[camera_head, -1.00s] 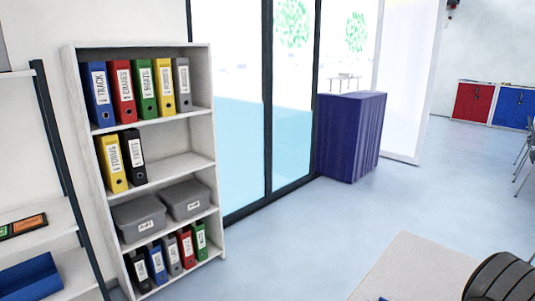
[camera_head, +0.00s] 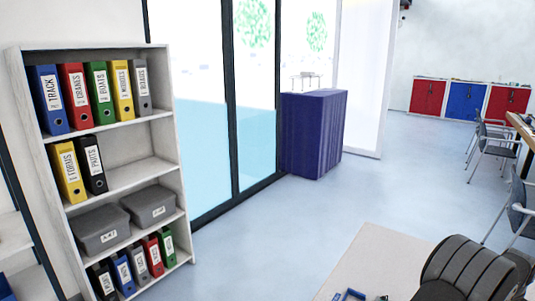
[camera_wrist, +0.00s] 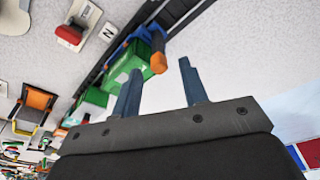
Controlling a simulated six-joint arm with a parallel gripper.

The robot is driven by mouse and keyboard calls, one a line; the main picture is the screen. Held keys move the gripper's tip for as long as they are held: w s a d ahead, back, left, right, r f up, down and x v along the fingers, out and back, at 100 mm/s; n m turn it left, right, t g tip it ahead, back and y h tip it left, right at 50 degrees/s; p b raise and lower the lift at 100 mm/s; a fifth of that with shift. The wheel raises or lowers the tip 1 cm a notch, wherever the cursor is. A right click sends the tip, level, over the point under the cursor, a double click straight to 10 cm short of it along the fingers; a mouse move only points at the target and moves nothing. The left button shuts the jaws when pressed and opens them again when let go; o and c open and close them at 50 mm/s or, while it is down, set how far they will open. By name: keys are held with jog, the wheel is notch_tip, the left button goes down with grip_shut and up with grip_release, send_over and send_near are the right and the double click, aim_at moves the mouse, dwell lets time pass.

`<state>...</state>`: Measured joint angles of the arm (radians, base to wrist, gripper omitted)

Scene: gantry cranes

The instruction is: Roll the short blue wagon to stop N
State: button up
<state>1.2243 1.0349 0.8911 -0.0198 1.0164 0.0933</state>
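In the wrist view, my gripper (camera_wrist: 160,66) has two blue-grey fingers standing well apart with nothing held between them. A tile marked N (camera_wrist: 108,31) lies on the pale surface beside a dark track (camera_wrist: 113,52). A blue piece (camera_wrist: 146,36) with an orange rounded end (camera_wrist: 158,56) lies along the track, beyond the fingertips. I cannot tell whether it is the short blue wagon. A green block (camera_wrist: 123,70) sits against it, partly behind the left finger. In the head view, my gripper and the track are out of sight.
A red piece (camera_wrist: 70,34) stands near the N tile. In the head view, a beige table (camera_head: 362,262) carries a small blue item (camera_head: 350,295). A binder shelf (camera_head: 180,190) stands left; floor between is clear.

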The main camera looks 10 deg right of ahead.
jog(key=shift+r, duration=2.6)
jog(key=shift+f, duration=0.1)
notch_tip(320, 180, down, 7)
jog(key=shift+w+a, duration=0.2)
